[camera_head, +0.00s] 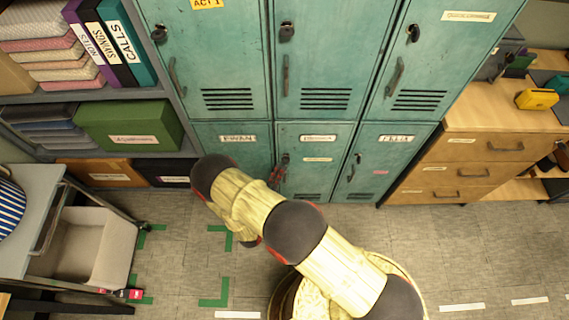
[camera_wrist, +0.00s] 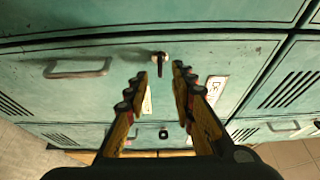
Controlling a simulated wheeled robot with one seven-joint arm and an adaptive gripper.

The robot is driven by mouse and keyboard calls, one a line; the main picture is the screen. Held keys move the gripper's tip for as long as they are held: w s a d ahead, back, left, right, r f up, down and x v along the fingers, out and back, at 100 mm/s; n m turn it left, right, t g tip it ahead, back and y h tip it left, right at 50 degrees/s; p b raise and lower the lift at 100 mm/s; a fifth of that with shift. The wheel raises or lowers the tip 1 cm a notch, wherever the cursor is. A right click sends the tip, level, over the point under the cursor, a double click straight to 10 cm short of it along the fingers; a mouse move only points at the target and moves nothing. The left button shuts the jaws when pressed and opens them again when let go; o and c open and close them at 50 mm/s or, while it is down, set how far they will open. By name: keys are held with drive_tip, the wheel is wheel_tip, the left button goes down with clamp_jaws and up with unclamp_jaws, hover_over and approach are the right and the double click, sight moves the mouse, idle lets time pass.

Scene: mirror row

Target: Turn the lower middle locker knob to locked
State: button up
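The lower middle locker (camera_head: 303,181) is a teal door below the tall lockers, with labels near its top. Its knob (camera_wrist: 161,59) shows in the wrist view as a dark bar on a small brass-coloured base. The bar points down and slightly left in that picture. My gripper (camera_wrist: 159,71) is open. Its two fingertips are on either side of the knob's lower end in the picture, with gaps on both sides. The depth between fingertips and knob is hard to judge. In the head view my gripper (camera_head: 276,176) is small and dark at the locker's left edge.
The locker's handle (camera_wrist: 77,67) is left of the knob in the wrist view. Another locker's knob (camera_wrist: 163,133) is lower there. Drawers (camera_head: 461,172) stand right, shelves with a green box (camera_head: 130,145) and a cart (camera_head: 90,250) left. The floor between is clear.

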sight(286, 156)
drive_tip(key=shift+b+x, duration=0.4)
drive_tip(key=shift+x, duration=2.2)
drive_tip(key=c, duration=0.3)
clamp_jaws()
